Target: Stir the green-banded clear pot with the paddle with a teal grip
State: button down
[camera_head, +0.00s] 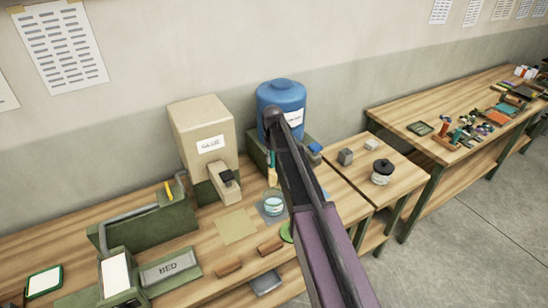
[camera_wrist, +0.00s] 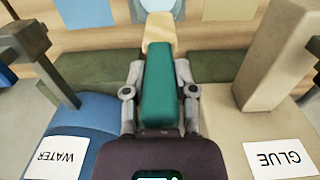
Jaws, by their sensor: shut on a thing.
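My gripper (camera_wrist: 160,82) is shut on the teal grip of the paddle (camera_wrist: 158,95) in the wrist view. The paddle's pale wooden end (camera_wrist: 159,32) points away from the gripper. In the head view a small part of the paddle (camera_head: 272,176) shows beside my arm, which hides most of the gripper. The clear pot (camera_head: 273,205) stands on a blue-grey square on the table. Part of the pot (camera_wrist: 160,5) shows at the top edge of the wrist view, beyond the wooden end. I cannot tell whether the paddle touches it.
A beige glue dispenser (camera_head: 204,135) and a blue water tank (camera_head: 281,94) stand behind the pot. A tan square (camera_head: 236,227) lies left of it, with brown blocks (camera_head: 270,246) in front. A side table (camera_head: 408,177) holds a black-topped spool (camera_head: 382,172).

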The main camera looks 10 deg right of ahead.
aim_at(274, 183)
jog(key=shift+d+f, duration=0.15)
jog(key=shift+f+b, duration=0.35)
jog(key=shift+b, duration=0.15)
jog(key=shift+f+b, duration=6.65)
jog(key=shift+w, duration=0.1)
